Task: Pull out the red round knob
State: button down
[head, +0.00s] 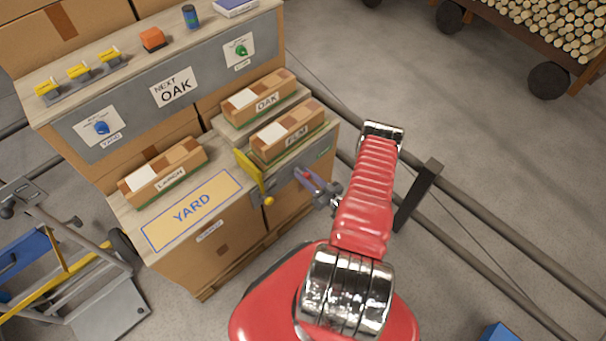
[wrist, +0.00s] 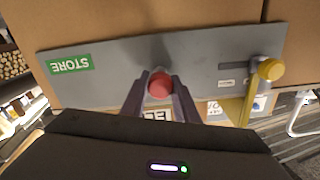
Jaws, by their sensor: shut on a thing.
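The red round knob (wrist: 160,86) is on the grey front panel (wrist: 120,75) of the bench. In the wrist view it sits between the two fingers of my gripper (wrist: 160,88), which is shut on it. In the head view my gripper (head: 310,178) reaches the panel from the right, and a small red part of the knob (head: 307,174) shows between the fingers. The knob's stem and its seat in the panel are hidden.
A yellow lever with a round end (wrist: 270,69) stands beside the knob; it also shows in the head view (head: 251,170). Labelled wooden boxes, ELM (head: 288,135), OAK (head: 258,98) and LARCH (head: 163,172), stand on the bench top. Dark rails run along the floor at right.

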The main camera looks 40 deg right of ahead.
jog(key=shift+s+d, duration=0.1)
jog(key=shift+s, duration=0.9)
jog(key=c, duration=1.4)
grip_release()
jog(key=s, duration=1.3)
jog(key=shift+s+d, duration=0.1)
jog(key=shift+s, duration=0.3)
